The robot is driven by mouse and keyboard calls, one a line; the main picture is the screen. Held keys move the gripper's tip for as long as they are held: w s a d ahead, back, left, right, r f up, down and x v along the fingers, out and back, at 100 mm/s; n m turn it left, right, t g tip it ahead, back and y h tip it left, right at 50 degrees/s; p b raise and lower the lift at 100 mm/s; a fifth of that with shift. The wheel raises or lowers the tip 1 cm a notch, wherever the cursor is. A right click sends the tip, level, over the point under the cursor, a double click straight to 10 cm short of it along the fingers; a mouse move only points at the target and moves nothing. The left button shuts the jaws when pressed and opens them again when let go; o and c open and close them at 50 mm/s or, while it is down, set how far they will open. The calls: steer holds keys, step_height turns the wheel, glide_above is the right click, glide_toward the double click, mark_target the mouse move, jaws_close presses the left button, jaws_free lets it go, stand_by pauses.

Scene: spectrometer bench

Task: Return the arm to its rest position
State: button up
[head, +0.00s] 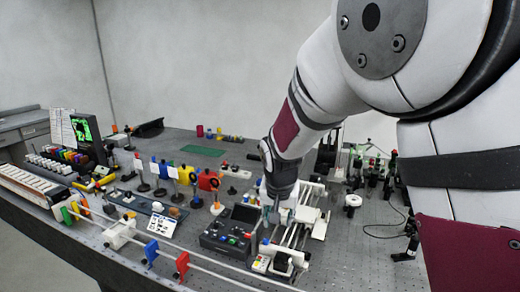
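My arm (310,98) comes in from the upper right and reaches down over the bench. My gripper (278,214) points down at the end of it, low over the middle of the bench. It is beside a white rail device (300,228) and just right of a dark control box with a screen (228,232). The fingers are small and blend into the equipment behind them. I cannot tell whether they are open, or whether they touch or hold anything.
The grey bench (365,262) is crowded. Coloured holders (208,181) stand left of the arm, and a long white rail (200,262) with blue and red plates runs along the front. A monitor (86,130) stands far left. Small optics (375,165) and cables are at right.

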steer(key=s+d+r+y, duration=0.1)
steer(key=s+d+r, duration=0.5)
steer(key=s+r, duration=0.15)
steer(key=s+d+r, duration=0.2)
steer(key=s, duration=0.5)
steer(key=s+d+r+n+t, duration=0.1)
steer(key=s+d+r, duration=0.2)
steer(key=s, duration=0.4)
steer(key=s+d+r+n, duration=0.1)
steer(key=s+d+r, duration=0.2)
steer(key=s, duration=0.5)
steer(key=shift+h, duration=0.3)
steer(key=shift+s, duration=0.1)
steer(key=shift+c, duration=0.6)
